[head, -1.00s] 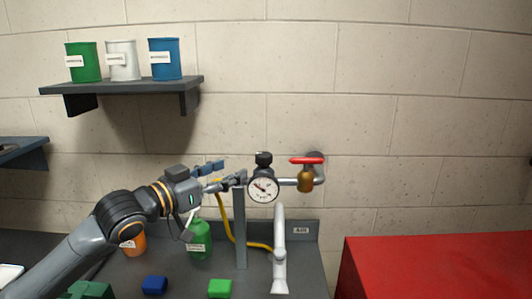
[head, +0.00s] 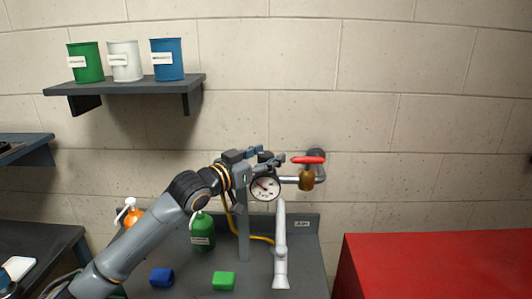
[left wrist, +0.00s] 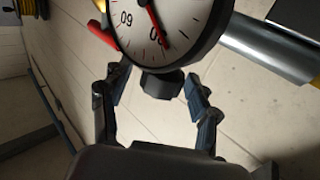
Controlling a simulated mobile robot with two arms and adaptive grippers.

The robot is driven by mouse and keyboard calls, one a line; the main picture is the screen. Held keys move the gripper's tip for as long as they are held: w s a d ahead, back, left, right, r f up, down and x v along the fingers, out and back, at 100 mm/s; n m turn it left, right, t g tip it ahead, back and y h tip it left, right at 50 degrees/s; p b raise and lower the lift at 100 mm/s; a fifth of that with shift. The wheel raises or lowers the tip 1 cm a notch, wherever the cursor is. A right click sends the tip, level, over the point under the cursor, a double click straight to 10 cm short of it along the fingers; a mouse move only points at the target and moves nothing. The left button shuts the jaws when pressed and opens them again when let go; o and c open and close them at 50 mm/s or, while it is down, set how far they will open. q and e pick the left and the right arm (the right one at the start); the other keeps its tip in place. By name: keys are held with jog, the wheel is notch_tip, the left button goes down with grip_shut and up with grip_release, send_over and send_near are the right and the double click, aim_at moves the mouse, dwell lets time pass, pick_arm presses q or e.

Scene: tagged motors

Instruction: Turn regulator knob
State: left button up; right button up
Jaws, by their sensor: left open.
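The round white pressure gauge (head: 265,188) sits on the wall pipe. The black regulator knob stands just above it and is mostly hidden behind my gripper in the head view. My left gripper (head: 265,154) is at the knob's height. In the left wrist view the dark knob (left wrist: 163,84) shows beside the large gauge face (left wrist: 165,22), between the two fingers of my open left gripper (left wrist: 158,82). There is a visible gap on both sides of the knob, so the fingers seem apart from it. My right gripper is not in view.
A red-handled valve (head: 308,160) is on the pipe right of the gauge. Below are a grey post (head: 242,225), a white nozzle (head: 280,250), a green bottle (head: 202,232), and blue (head: 162,278) and green (head: 223,281) blocks. A red cabinet (head: 430,265) stands right.

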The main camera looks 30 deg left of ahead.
pick_arm(q)
jog(key=c, duration=1.2)
jog(key=shift+d+m+h, duration=0.1)
jog(key=shift+m+h, duration=0.2)
jog(key=shift+f+m+g+h+p, duration=0.1)
jog(key=shift+m+g+h+p, duration=0.35)
jog(key=shift+h, duration=0.45)
jog(key=o, duration=1.2)
